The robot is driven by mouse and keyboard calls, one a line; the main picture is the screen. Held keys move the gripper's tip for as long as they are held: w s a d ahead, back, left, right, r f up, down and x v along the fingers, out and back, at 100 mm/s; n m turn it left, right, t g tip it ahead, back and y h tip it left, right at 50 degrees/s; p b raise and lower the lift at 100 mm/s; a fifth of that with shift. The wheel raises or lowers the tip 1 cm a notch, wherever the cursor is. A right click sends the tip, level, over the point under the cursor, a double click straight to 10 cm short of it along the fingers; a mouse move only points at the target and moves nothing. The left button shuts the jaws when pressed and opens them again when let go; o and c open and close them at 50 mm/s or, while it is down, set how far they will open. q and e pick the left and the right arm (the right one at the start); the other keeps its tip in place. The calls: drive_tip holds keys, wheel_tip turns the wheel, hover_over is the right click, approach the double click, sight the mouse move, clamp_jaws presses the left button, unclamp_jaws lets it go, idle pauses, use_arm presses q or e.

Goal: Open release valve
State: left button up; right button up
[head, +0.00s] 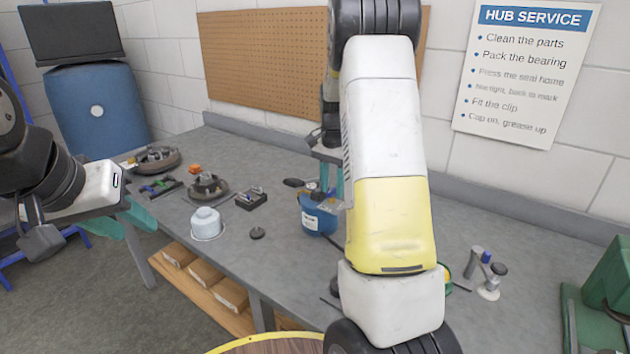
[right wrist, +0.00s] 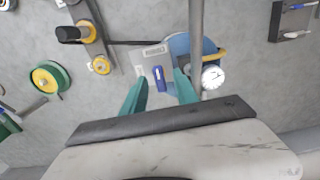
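A blue hand pump (head: 318,218) stands on the bench; in the right wrist view its blue body (right wrist: 181,46) shows with a round white gauge (right wrist: 213,77). A small blue lever or knob (right wrist: 158,78), which looks like the release valve, sits on a pale plate beside the body. My right gripper (right wrist: 159,86) is open over the pump, its teal fingers on either side of the blue lever and apart from it. My left gripper (head: 127,222) is open and empty at the bench's left edge.
A grey post (right wrist: 196,40) rises close to my right gripper's right finger. Bottles (head: 490,284) and a green machine (head: 608,285) stand at right.

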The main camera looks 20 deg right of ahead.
sight(332, 190)
wheel_tip(332, 190, up, 7)
drive_tip(key=shift+f, duration=0.1)
drive_tip(key=shift+r, duration=0.5)
drive_tip(key=shift+s+r, duration=0.1)
drive_tip(key=shift+r, duration=0.05)
drive_tip(key=s+a+r+n+t, duration=0.2)
drive_tip(key=s+a+n, duration=0.1)
drive_tip(key=s, duration=0.6)
drive_tip(key=s+a+r+n+t+y, duration=0.1)
drive_tip(key=s+a+r+n+t, duration=0.1)
drive_tip(key=s+a, duration=0.4)
drive_tip(key=s+a+r+n+t+y, duration=0.1)
drive_tip(key=s+a+r+n, duration=0.3)
drive_tip(key=s, duration=0.7)
drive_tip(key=shift+s+a+n+t, duration=0.25)
drive_tip(key=shift+s+n+t, duration=0.25)
drive_tip(key=shift+n, duration=0.5)
drive_tip(key=shift+w, duration=0.15)
